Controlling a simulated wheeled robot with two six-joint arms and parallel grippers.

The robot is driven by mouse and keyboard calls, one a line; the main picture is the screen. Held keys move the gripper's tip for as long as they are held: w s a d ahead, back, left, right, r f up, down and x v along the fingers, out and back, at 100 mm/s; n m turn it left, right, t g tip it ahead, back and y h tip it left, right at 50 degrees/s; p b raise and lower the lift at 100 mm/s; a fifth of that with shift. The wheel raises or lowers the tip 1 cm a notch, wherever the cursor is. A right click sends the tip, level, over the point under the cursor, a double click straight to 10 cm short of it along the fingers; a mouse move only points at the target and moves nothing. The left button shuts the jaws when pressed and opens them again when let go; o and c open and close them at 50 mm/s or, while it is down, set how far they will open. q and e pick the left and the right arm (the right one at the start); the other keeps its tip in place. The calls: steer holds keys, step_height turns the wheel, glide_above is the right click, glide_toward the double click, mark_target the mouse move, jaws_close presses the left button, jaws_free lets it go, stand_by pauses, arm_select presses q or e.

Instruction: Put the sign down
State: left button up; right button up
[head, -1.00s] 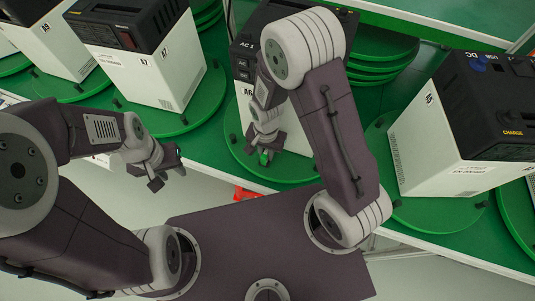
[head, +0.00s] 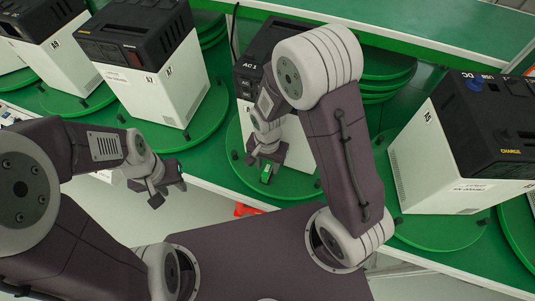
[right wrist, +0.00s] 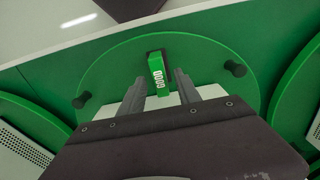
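The sign (right wrist: 157,75) is a small green piece with white GOOD lettering and a dark end. In the right wrist view it lies over the green turntable plate (right wrist: 112,68), apparently resting there. My right gripper (right wrist: 158,92) is open, with one finger on each side of the sign and a clear gap to both. In the head view the sign (head: 266,173) shows as a green patch at my right gripper (head: 267,166), in front of the box marked AC 1 (head: 251,80). My left gripper (head: 168,186) is open and empty, off the table's front edge.
Other black-topped white boxes stand on green turntables at left (head: 160,82) and right (head: 437,160). Black pegs (right wrist: 235,68) rise from the plate's rim. A red object (head: 246,209) lies below the table's front edge.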

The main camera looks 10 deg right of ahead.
mark_target(268, 168)
arm_select(q)
steer(key=shift+r+p, duration=0.4)
steer(key=shift+r, duration=0.1)
arm_select(e)
step_height(268, 168, up, 9)
steer(key=shift+f, duration=0.2)
